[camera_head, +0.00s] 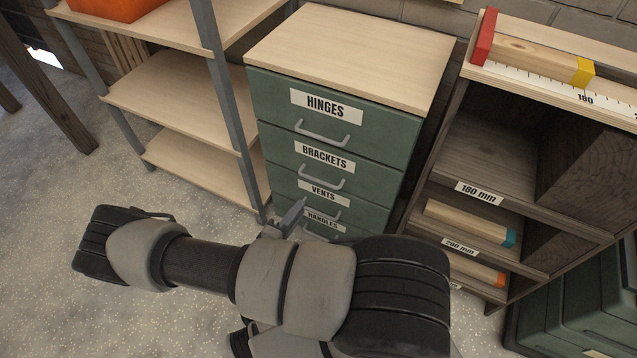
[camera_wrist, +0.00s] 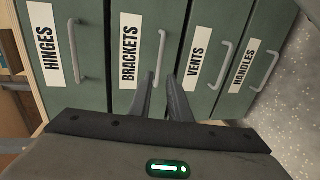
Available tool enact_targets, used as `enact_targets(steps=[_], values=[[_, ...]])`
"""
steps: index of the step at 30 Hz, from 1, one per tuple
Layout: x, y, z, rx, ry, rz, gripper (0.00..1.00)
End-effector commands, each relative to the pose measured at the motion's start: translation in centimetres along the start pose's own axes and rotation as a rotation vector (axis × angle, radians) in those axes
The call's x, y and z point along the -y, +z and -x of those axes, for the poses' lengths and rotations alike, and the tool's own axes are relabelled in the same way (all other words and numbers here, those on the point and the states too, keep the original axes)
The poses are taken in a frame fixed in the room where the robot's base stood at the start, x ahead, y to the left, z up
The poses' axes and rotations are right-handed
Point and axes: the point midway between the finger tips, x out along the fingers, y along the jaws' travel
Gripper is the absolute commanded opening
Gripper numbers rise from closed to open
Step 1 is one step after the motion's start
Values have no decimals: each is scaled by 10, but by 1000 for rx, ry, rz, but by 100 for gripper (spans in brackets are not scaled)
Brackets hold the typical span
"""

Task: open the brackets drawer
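A green cabinet holds a stack of drawers labelled HINGES, BRACKETS, VENTS and HANDLES. The brackets drawer (camera_head: 285,153) is second from the top and shut flush; its front also shows in the wrist view (camera_wrist: 134,20). Its grey bar handle (camera_head: 320,182) is in the wrist view too (camera_wrist: 162,50). My gripper (camera_wrist: 161,77) is open, its two fingers pointing at the cabinet. In the wrist view the lower end of the brackets handle appears between the fingertips; I cannot tell whether they touch it. In the head view my gripper (camera_head: 299,205) is low before the cabinet, partly hidden by my arm.
The hinges drawer (camera_head: 375,133) above and the vents drawer (camera_head: 366,212) below are shut. A light wood shelf rack (camera_head: 165,92) stands to the left. A dark wooden shelf unit (camera_head: 487,160) with measured blocks stands to the right. Speckled floor (camera_head: 60,200) is free at left.

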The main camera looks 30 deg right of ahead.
Motion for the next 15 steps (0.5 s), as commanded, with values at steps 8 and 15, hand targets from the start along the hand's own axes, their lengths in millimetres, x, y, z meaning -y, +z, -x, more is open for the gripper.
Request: enact_targets(steps=[8,15], values=[[2,2,-62,5,1,1,17],[2,2,-113,5,1,1,17]])
